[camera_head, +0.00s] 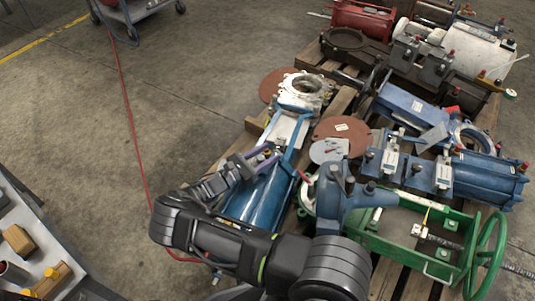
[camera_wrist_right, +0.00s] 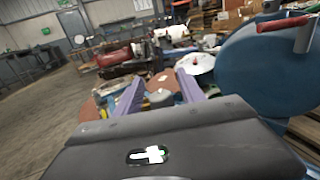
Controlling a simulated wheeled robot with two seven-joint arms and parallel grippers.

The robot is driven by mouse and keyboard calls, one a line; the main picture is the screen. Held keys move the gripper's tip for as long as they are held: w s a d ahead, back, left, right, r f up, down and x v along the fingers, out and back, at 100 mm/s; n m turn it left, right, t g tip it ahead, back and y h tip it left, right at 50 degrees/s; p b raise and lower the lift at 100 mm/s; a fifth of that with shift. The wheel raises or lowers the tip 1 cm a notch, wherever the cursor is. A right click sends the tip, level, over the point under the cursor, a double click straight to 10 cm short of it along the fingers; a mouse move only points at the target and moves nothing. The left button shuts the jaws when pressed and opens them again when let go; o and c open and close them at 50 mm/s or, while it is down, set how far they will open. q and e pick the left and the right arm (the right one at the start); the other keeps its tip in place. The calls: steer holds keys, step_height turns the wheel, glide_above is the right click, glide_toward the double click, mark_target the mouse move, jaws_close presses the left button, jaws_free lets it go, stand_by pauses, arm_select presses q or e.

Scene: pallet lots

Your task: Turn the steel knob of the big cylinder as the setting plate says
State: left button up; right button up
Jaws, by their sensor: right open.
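A large blue cylinder (camera_head: 262,198) lies on the pallet, partly hidden by my right arm. My right gripper (camera_head: 274,153) has its purple fingers apart over the cylinder's far end, near blue bars and a pale flange; nothing shows between the fingers. In the right wrist view the open gripper (camera_wrist_right: 160,83) points towards the pallet goods. A round grey plate (camera_head: 326,151) with a red mark lies right of the fingers; I cannot tell whether it is the setting plate. My left gripper is not in view.
A blue casting (camera_head: 343,207) with dark studs stands close right of my forearm; a large blue rounded body (camera_wrist_right: 265,75) fills the wrist view's right. A green frame with a handwheel (camera_head: 487,250) is at lower right. Open floor (camera_head: 190,110) lies left, crossed by a red hose.

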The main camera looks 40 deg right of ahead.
steer(key=shift+d, duration=0.15)
steer(key=shift+c, duration=0.5)
jaws_close()
